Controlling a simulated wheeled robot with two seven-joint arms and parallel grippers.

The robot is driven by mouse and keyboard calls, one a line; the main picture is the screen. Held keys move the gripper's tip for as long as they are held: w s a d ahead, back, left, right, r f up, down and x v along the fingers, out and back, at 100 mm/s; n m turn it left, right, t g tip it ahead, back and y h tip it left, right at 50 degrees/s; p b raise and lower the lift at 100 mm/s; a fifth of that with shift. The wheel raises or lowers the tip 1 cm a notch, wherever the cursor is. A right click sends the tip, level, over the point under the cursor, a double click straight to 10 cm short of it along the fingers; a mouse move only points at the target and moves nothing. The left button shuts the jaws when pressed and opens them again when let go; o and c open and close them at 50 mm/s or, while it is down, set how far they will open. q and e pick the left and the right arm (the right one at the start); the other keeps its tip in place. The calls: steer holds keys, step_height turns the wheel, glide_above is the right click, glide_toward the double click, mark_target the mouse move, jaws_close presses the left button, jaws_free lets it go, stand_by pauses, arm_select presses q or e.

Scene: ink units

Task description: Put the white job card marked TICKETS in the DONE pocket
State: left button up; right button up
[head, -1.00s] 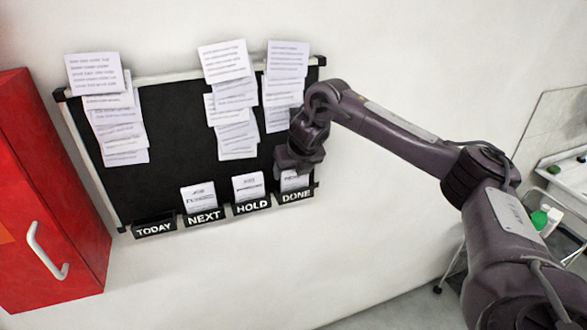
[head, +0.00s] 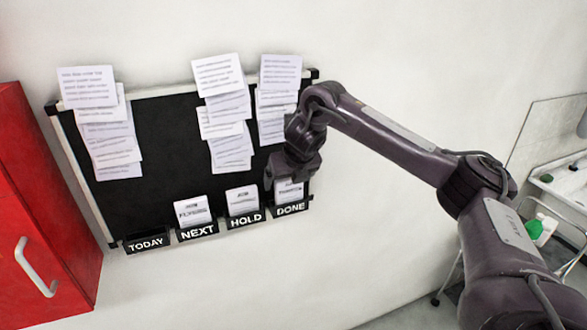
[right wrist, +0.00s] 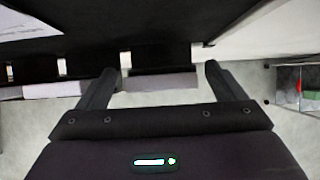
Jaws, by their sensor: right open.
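A white card (head: 289,191) stands in the black DONE pocket (head: 291,208) at the lower right of the board. Its bold word is too small to read for certain. My right gripper (head: 291,177) is open just above this card. In the right wrist view its two fingers (right wrist: 157,78) are spread wide, with the pale edge of a card (right wrist: 160,83) in the gap between them; I cannot tell whether either finger touches it. My left gripper is not in view.
White cards stand in the NEXT pocket (head: 197,230) and HOLD pocket (head: 245,218). The TODAY pocket (head: 147,242) shows no card. Several paper sheets hang on the black board (head: 170,150).

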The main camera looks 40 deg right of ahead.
steer(key=p+v, duration=0.5)
steer(key=v, duration=0.4)
steer(key=shift+s+r, duration=0.2)
steer(key=shift+r, duration=0.15)
